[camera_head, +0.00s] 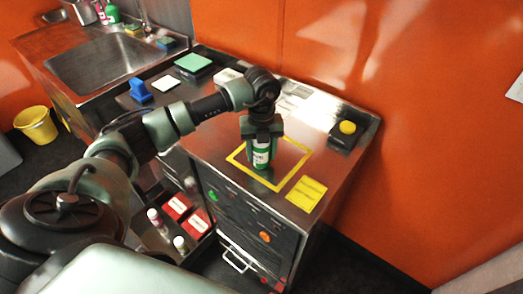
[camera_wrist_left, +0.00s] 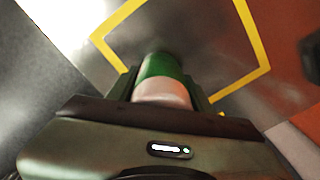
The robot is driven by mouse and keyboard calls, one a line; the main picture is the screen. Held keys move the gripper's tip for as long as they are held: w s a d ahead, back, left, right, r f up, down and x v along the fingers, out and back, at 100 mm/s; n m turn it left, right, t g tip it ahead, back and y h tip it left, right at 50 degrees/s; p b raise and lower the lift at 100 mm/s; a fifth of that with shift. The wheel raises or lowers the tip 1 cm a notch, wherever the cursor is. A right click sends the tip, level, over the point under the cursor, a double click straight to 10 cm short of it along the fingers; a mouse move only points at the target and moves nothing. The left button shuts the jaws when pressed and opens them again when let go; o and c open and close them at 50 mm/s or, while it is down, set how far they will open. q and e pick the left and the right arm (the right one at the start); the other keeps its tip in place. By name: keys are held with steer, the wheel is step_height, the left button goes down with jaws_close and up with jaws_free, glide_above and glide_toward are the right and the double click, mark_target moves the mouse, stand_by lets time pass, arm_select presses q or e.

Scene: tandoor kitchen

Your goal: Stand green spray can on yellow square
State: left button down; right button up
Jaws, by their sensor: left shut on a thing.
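The green spray can (camera_head: 261,154), with a white band, is upright in my left gripper (camera_head: 262,138). The gripper comes from above and is shut on the can's upper part. In the left wrist view the can (camera_wrist_left: 162,78) shows green and white between the fingers (camera_wrist_left: 165,95). The yellow square (camera_head: 238,161) is an outline on the steel counter, and the can is inside it in the head view. Whether the can's base touches the counter I cannot tell. My right gripper is not in view.
A yellow labelled pad (camera_head: 307,193) lies near the counter's front edge. A yellow button on a dark box (camera_head: 346,131) stands at the right. A blue stamp-like object (camera_head: 140,90) and a green-topped block (camera_head: 193,64) are farther left. An open drawer below holds bottles and red boxes (camera_head: 177,206).

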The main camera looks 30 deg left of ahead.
arm_select(q)
steer(key=shift+f, duration=0.25)
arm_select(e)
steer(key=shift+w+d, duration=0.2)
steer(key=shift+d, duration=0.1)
arm_select(q)
steer(key=c, duration=0.6)
jaws_free()
steer(key=shift+r, duration=0.1)
step_height(320, 180, up, 11)
steer(key=b, duration=0.3)
steer(key=shift+r, duration=0.55)
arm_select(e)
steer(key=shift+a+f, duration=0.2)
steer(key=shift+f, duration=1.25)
